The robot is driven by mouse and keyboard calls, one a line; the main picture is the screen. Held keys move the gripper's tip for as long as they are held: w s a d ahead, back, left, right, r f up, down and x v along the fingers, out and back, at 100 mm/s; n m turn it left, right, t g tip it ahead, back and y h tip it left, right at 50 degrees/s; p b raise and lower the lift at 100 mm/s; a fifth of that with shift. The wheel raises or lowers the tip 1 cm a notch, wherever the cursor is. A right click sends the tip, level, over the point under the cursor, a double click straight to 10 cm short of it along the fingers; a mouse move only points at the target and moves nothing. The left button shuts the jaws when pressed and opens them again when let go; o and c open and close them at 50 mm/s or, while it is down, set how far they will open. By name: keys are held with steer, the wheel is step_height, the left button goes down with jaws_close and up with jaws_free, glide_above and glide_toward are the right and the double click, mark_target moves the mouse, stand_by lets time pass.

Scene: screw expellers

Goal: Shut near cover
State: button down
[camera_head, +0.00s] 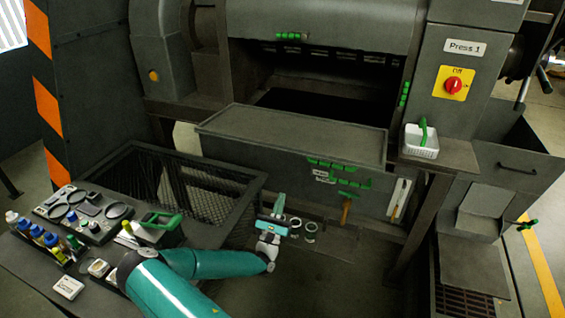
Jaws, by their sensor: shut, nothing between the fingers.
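The press marked "Press 1" has a wide dark opening (320,104). A grey curved cover (330,22) with a small green handle stands above it, raised clear of the opening. A flat grey panel (290,136) juts out in front of and below the opening. I cannot tell which of these parts is the near cover. My gripper (280,204) is shut and empty at the end of my teal arm. In the picture it is below the flat panel, apart from the curved cover.
A red switch (453,86) on a yellow plate is on the right housing. A white basket (421,142) sits on a side shelf. Tools hang below the panel.

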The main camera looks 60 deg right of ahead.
mark_target(292, 152)
steer(key=x, duration=0.4)
steer(key=a+r+x, duration=0.1)
steer(key=x, duration=0.7)
steer(key=shift+s+a+r, duration=0.2)
steer(key=shift+a+r, duration=0.05)
steer(key=shift+r, duration=0.1)
steer(key=shift+d+r, duration=0.15)
steer(key=shift+r, duration=0.3)
steer(key=shift+w+r, duration=0.1)
steer(key=shift+r, duration=0.05)
